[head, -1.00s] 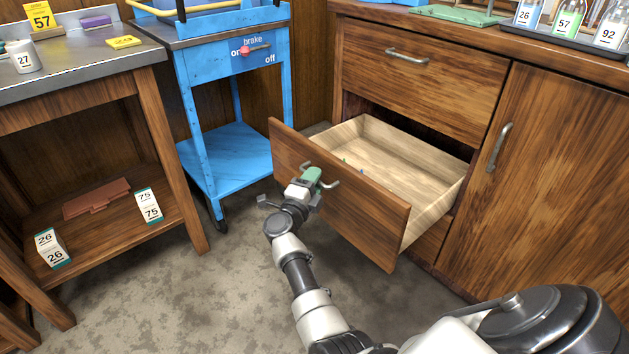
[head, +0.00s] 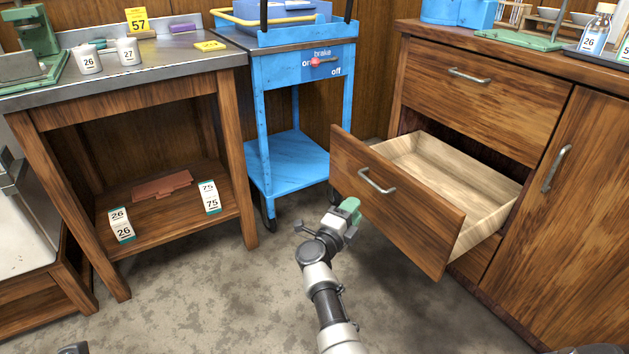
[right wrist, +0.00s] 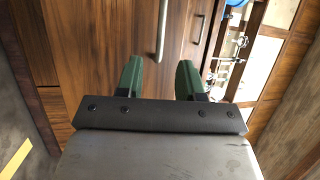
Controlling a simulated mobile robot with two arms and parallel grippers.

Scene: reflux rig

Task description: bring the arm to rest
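The lower drawer (head: 395,205) of the wooden cabinet is pulled out, and its pale inside looks empty where I can see it. Its metal bar handle (head: 377,181) is free. My right gripper (head: 350,207), with green fingers, is in front of the drawer, lower left of the handle and apart from it. In the right wrist view my right gripper (right wrist: 160,78) is open, with nothing between its fingers. A handle bar (right wrist: 161,30) shows beyond the fingertips there.
A blue cart (head: 291,165) with a brake lever stands left of the drawer. A workbench (head: 120,85) with a lower shelf holding boxes is further left. The closed cabinet door (head: 560,210) is at right. Bare floor (head: 210,300) lies left of my right arm.

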